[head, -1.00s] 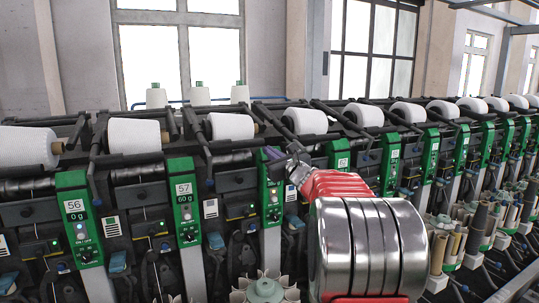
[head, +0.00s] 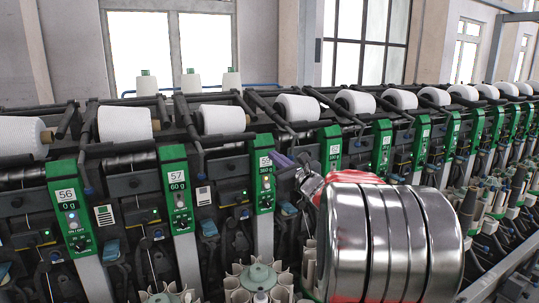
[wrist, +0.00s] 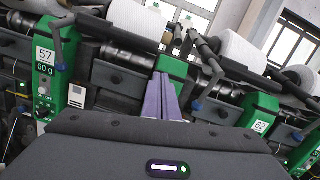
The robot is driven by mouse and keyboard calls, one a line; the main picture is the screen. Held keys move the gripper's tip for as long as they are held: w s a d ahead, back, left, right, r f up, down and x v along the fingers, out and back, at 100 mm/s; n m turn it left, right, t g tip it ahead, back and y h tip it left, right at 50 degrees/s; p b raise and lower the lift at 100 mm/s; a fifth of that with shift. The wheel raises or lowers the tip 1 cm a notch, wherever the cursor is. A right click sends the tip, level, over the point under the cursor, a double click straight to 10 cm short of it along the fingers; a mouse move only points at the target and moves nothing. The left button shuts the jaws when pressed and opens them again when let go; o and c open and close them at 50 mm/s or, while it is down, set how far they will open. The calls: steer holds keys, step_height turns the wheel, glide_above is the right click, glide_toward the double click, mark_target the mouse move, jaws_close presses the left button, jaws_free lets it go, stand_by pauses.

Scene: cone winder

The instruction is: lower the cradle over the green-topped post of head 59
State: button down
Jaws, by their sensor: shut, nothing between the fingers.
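My gripper (head: 284,160) is shut and empty. Its purple fingers (wrist: 165,98) point at the machine and overlap a green-topped post (head: 264,175), whose number is too small to read surely. The following green-topped post (head: 330,150) stands right of it, and in the wrist view (wrist: 261,118) its number is also unclear; by the order from 57 it is likely 59. A white cone (head: 297,107) sits in a black cradle above and left of that post. The same cone shows in the wrist view (wrist: 240,50). My gripper touches no cradle that I can see; my arm hides the parts below.
Posts 56 (head: 72,215) and 57 (head: 177,190) stand to the left. More heads with white cones (head: 355,101) run to the right. Black cradle arms and blue-knobbed levers crowd around the fingers. A green-centred holder (head: 258,278) stands low in front.

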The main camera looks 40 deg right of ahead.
steer(key=shift+s+a, duration=0.15)
steer(key=shift+s, duration=1.25)
steer(key=s+a+f+n+g+y, duration=0.3)
steer(key=s+a+f+n+g, duration=0.2)
steer(key=a+f+n, duration=0.55)
steer(key=s+a+f+n+g+y, duration=0.4)
steer(key=s+a+f+n+g, duration=0.25)
steer(key=a, duration=0.65)
steer(key=s+a+f+n+g+h, duration=0.2)
steer(key=s+a+n, duration=0.2)
steer(key=s+n, duration=0.35)
steer(key=s+a+f+n+g+h, duration=0.2)
steer(key=s+a+f+n, duration=0.15)
steer(key=s+n, duration=0.4)
steer(key=s+a+r+n+t, duration=0.2)
steer(key=s+a+r+n, duration=0.1)
steer(key=s+a+r, duration=0.1)
steer(key=shift+a+h, duration=0.3)
steer(key=shift+a, duration=0.55)
